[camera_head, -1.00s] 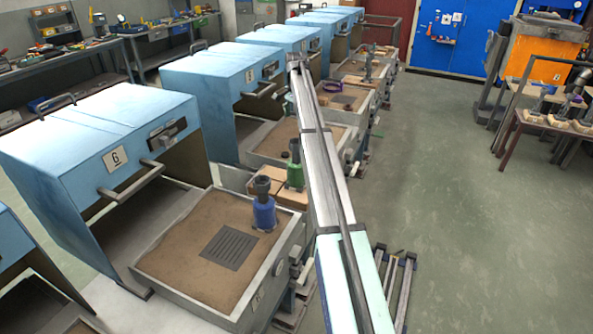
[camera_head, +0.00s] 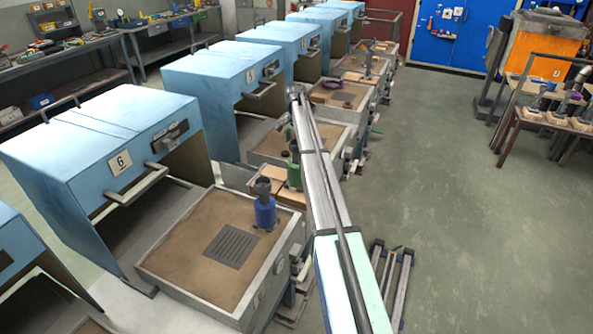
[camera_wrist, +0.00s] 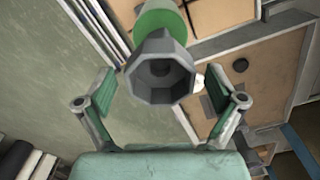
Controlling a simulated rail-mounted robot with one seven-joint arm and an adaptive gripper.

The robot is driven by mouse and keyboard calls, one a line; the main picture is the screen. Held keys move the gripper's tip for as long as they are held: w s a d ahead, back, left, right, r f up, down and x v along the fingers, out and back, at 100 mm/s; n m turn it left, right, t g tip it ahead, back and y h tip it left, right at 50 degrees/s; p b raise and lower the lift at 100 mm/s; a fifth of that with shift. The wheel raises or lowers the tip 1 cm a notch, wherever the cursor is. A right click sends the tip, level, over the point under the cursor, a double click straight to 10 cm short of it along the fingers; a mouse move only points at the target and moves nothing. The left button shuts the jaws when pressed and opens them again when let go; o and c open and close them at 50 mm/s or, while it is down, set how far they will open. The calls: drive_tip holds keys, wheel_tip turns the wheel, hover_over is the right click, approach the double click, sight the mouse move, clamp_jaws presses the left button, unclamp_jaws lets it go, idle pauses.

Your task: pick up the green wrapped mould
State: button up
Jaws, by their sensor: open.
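The green wrapped mould (camera_head: 293,176) stands upright on a wooden block beside the trays in the head view, partly hidden by my arm. In the wrist view its dark grey cup-shaped top (camera_wrist: 160,72) faces the camera, with the green wrap (camera_wrist: 160,16) beyond it. My gripper (camera_wrist: 162,92) is open, with one finger on each side of the cup top. Gaps show between the fingers and the cup.
A blue wrapped mould (camera_head: 264,212) stands on the sand tray (camera_head: 170,258) in front of blue oven number 6 (camera_head: 110,130). More ovens and trays run in a row behind. The floor (camera_head: 470,240) to the right is largely clear.

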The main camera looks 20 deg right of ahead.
drive_tip(key=shift+f, duration=0.1)
clamp_jaws()
drive_tip(key=shift+r, duration=0.2)
